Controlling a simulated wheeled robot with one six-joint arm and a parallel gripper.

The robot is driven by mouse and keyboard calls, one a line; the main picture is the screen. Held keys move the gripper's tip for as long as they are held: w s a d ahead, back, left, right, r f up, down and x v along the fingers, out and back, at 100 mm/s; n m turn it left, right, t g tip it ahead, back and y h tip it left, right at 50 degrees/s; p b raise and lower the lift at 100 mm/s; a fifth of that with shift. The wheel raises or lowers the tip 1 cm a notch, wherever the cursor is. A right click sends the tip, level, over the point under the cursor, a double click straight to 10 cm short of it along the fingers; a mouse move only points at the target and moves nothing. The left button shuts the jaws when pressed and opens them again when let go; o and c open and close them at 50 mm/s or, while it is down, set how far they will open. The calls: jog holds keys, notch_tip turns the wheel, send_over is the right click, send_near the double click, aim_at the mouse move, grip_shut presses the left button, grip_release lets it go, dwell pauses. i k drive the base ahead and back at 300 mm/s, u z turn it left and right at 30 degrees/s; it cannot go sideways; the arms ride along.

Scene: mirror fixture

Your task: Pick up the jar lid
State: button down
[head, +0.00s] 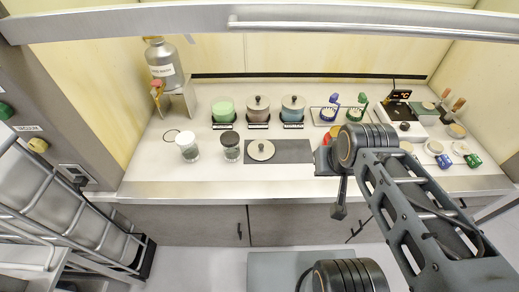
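A round cream jar lid (264,148) with a small centre knob lies flat on a dark grey mat (296,152) on the counter. Behind it stand an open jar with green contents (224,110), a brown jar with a lid (257,111) and a blue jar with a lid (292,110), each on a dark base. My gripper (339,208) is at the end of my arm, to the right of the mat and apart from the lid. Only a dark part pointing down shows clearly, so its opening and anything in it cannot be made out.
A white-capped jar (187,146) and a black-capped jar (230,147) stand left of the mat. A metal bottle (164,64) stands at back left. Trays, a dark-screened device (401,95) and small dishes crowd the right. A raised sash bar (370,28) crosses the top.

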aim_at(260, 149)
jog(key=u, duration=0.45)
jog(key=k, duration=0.55)
jog(key=u, duration=0.95)
jog(key=i, duration=0.95)
jog(key=z, duration=0.55)
